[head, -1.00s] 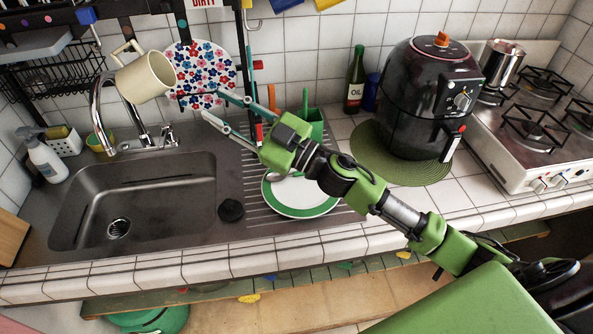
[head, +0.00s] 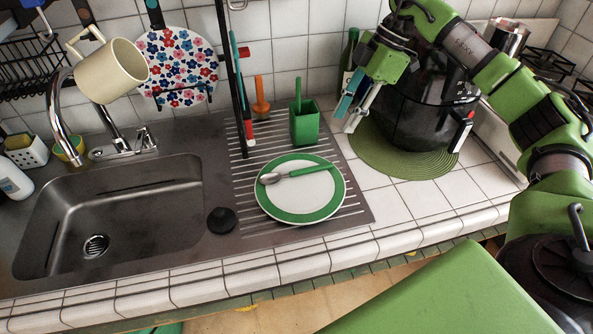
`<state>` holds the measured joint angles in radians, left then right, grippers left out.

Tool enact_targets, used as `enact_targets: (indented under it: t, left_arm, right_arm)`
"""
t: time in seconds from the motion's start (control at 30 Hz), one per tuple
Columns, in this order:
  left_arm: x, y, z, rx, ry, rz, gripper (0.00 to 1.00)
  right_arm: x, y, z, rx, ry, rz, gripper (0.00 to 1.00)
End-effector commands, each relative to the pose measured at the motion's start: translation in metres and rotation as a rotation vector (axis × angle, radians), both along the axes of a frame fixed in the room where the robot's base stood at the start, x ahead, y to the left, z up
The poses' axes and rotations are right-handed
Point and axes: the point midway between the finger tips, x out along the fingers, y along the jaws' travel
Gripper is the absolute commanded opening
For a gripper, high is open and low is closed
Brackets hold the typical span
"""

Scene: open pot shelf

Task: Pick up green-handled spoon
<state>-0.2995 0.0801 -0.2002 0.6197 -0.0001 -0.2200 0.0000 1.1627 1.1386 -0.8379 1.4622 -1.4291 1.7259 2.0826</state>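The green-handled spoon (head: 297,173) lies across the white plate with a green rim (head: 300,213). Its metal bowl is at the left and its green handle points right. The plate rests on the ribbed drainboard right of the sink. My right gripper (head: 346,122) points down, above and to the right of the plate in the picture, in front of the dark air fryer. Its two fingers look apart with nothing between them. It does not touch the spoon. My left gripper is not in view.
A green utensil holder (head: 304,123) stands behind the plate. The air fryer (head: 420,110) stands on a green round mat (head: 385,160). A black rack post (head: 229,80) rises left of the plate. The sink (head: 115,215) and faucet are at left. Counter right of the plate is clear.

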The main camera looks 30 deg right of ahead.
Motion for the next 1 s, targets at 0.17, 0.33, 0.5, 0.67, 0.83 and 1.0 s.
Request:
enact_targets:
  t: [0.17, 0.33, 0.5, 0.67, 0.83, 1.0]
  left_arm:
    - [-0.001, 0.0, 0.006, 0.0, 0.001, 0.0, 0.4]
    - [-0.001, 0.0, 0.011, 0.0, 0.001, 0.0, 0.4]
    - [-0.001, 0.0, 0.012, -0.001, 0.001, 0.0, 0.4]
    - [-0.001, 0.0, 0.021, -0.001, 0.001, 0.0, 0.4]
    - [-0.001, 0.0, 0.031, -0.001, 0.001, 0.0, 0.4]
    - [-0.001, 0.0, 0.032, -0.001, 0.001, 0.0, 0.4]
  right_arm:
    - [0.001, 0.014, -0.031, -0.001, 0.006, 0.005, 0.3]
    - [0.004, 0.026, -0.059, 0.003, 0.003, 0.005, 0.3]
    - [0.005, 0.031, -0.073, 0.002, 0.0, 0.006, 0.3]
    - [0.002, 0.037, -0.086, 0.003, 0.003, 0.007, 0.3]
    - [0.001, 0.046, -0.11, 0.003, 0.002, 0.007, 0.3]
    - [0.003, 0.05, -0.122, 0.003, 0.0, 0.007, 0.3]
